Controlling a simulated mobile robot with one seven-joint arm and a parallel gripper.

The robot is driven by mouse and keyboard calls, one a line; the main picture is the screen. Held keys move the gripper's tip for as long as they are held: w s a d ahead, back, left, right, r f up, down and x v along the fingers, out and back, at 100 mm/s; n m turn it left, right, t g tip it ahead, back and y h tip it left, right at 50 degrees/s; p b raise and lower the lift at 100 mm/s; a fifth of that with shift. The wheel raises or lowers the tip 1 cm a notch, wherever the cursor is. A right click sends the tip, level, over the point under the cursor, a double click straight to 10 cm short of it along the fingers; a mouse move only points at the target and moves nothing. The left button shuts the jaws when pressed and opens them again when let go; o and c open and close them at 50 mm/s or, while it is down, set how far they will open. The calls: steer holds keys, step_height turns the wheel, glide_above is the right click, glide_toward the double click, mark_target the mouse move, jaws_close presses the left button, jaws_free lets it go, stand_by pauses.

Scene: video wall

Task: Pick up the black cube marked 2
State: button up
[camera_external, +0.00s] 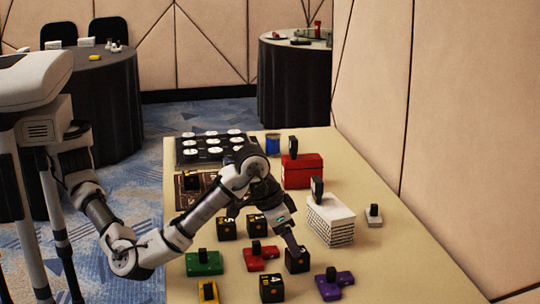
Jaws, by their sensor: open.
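Several black cubes with orange marks and black top knobs or plain tops are on the beige table. Two black cubes (227,229) (256,228) stand side by side below my wrist. Another black cube (298,262) is by the lower finger of my gripper, and one black cube (271,289) is nearest the front. The marks are too small to read surely, so I cannot tell which cube bears the 2. My gripper (268,228) is open, low over the cubes, with nothing seen between its fingers. Whether it touches a cube is unclear.
Green (204,264), red (259,258), purple (333,284) and yellow (208,292) knobbed blocks lie around the cubes. A white box (330,219) and red box (303,172) stand to the right. A black tray (213,149) with white discs is behind.

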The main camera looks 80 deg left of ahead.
mark_target(297, 259)
steer(key=x, duration=0.5)
steer(key=shift+w+d+f, duration=0.25)
steer(key=shift+d, duration=0.1)
steer(key=c, duration=1.1)
steer(key=shift+r, duration=0.15)
